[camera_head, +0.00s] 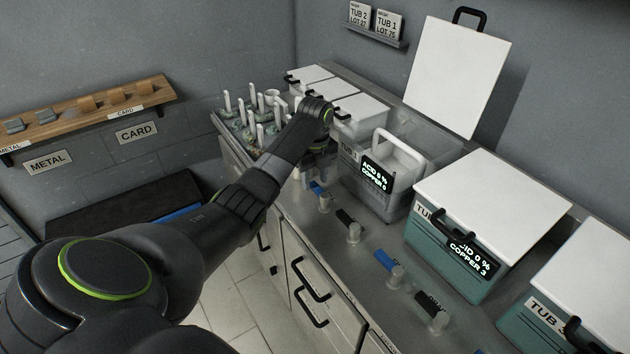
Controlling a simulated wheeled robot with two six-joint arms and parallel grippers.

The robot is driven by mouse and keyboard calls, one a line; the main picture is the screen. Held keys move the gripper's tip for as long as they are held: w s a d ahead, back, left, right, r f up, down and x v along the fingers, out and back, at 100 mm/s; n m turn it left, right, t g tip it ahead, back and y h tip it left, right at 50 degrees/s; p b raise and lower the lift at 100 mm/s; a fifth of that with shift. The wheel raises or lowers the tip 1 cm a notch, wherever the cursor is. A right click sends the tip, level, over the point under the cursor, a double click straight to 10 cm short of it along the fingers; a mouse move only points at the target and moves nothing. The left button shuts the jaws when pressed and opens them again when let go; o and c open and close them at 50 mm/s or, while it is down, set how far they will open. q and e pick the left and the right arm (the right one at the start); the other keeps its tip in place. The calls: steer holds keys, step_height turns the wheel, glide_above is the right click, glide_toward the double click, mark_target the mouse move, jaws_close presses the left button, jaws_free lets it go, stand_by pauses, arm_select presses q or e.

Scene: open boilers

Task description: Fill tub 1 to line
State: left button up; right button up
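Tub 1 (383,207) is a grey see-through tub on the counter, with its white lid (455,75) raised upright behind it. Its display (375,177) reads acid 0 % and copper 0. A white frame with a handle (398,158) stands inside it. No liquid level or fill line can be made out. A blue-marked tap (323,202) and a black-marked tap (353,233) are on the counter in front of it. My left gripper (318,158) is at tub 1's left front, above the blue-marked tap. Its fingers are dark and mostly hidden behind my wrist. My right gripper is out of view.
Closed tub 2 (452,272) and tub 3 (550,338) stand to the right, with more taps in front. White-lidded boxes (362,108) and a rack of white-handled items (258,125) are to the left. Cabinet doors (310,285) front the counter. A wooden shelf (85,112) hangs at left.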

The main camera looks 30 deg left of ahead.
arm_select(q)
steer(key=shift+f, duration=0.65)
jaws_close()
steer(key=shift+s+r+n+p, duration=0.2)
steer(key=shift+n+p, duration=0.1)
steer(key=shift+p, duration=0.5)
steer(key=s+n+p, duration=0.1)
steer(key=n+p, duration=0.1)
steer(key=p, duration=0.1)
steer(key=s+n+p, duration=0.1)
steer(key=n+p, duration=0.2)
steer(key=s+n+p, duration=0.1)
steer(key=n+p, duration=0.1)
steer(key=p, duration=0.2)
steer(key=shift+r+n, duration=0.15)
steer(key=shift+n, duration=0.15)
steer(key=shift+s+d+f+n+p, duration=0.1)
steer(key=shift+s+n+p, duration=0.1)
steer(key=shift+n+p, duration=0.3)
steer(key=shift+s+d+f+n+p, duration=0.15)
steer(key=shift+n+p, duration=0.1)
steer(key=shift+n, duration=0.45)
steer(key=shift+s+d+n, duration=0.1)
steer(key=shift+s+n, duration=0.1)
steer(key=shift+n, duration=0.45)
steer(key=shift+s+d+n, duration=0.1)
steer(key=shift+s+n, duration=0.1)
steer(key=shift+n, duration=0.45)
